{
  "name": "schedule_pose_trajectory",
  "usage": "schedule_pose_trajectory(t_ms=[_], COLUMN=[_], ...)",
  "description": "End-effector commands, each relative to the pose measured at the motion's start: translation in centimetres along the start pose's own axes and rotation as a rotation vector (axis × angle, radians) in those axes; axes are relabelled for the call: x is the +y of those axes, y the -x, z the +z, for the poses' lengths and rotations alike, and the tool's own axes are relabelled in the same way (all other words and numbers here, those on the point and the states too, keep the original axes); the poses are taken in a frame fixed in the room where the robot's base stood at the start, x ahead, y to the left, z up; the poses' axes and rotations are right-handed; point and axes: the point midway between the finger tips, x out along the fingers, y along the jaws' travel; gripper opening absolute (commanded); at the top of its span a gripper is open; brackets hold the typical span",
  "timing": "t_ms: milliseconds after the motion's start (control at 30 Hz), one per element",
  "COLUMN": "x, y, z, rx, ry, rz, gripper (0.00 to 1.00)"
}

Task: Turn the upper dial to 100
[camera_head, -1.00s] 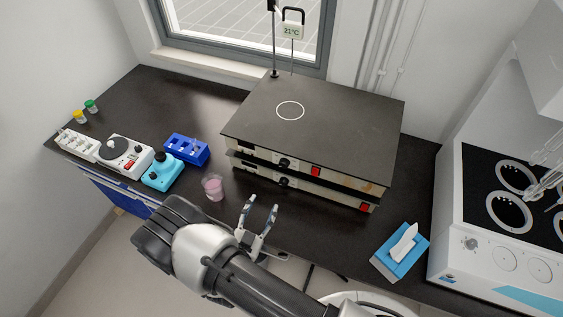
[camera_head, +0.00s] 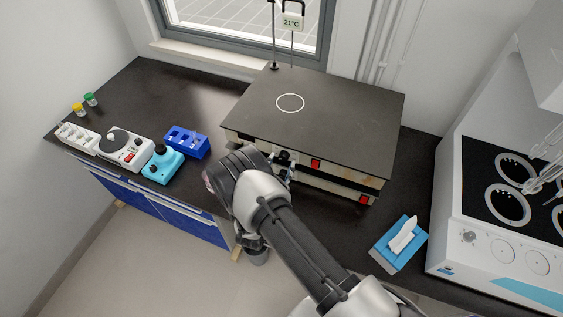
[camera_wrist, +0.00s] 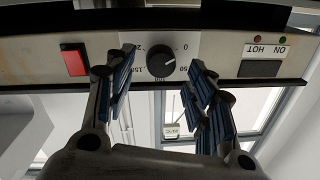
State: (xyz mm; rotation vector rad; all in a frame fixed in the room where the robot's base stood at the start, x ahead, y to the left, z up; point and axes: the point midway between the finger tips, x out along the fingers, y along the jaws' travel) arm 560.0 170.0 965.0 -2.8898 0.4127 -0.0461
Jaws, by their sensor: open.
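The upper dial (camera_wrist: 159,59) is a round black knob on the front panel of the upper heating unit. The wrist view shows it upside down on a pale scale plate (camera_wrist: 186,60) with marks from 0 upward. A white mark on the knob points towards the 50 side; the exact reading is too small to tell. My gripper (camera_wrist: 158,72) is open, with one finger on each side of the dial and gaps between fingers and knob. In the head view the dial (camera_head: 282,157) is partly hidden by my gripper (camera_head: 284,168).
A red switch (camera_wrist: 74,60) and an indicator panel (camera_wrist: 265,50) flank the dial. The stacked units (camera_head: 350,120) stand on the dark bench (camera_head: 130,90). A blue tissue box (camera_head: 396,254) lies to the right; a blue rack (camera_head: 187,141) and a turquoise device (camera_head: 160,165) are left.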

Motion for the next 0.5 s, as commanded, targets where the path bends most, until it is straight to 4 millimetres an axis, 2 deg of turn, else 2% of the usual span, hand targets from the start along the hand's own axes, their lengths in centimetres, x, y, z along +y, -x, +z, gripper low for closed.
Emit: schedule_pose_trajectory(t_ms=[100, 200, 500], x=[0.0, 0.0, 0.0], y=[-1.3, -1.9, -2.0], z=[0.0, 0.0, 0.0], rx=[0.000, 0.001, 0.000], ry=[-0.001, 0.000, 0.000], rz=[0.001, 0.000, -0.001], gripper=[0.50, 0.50, 0.50])
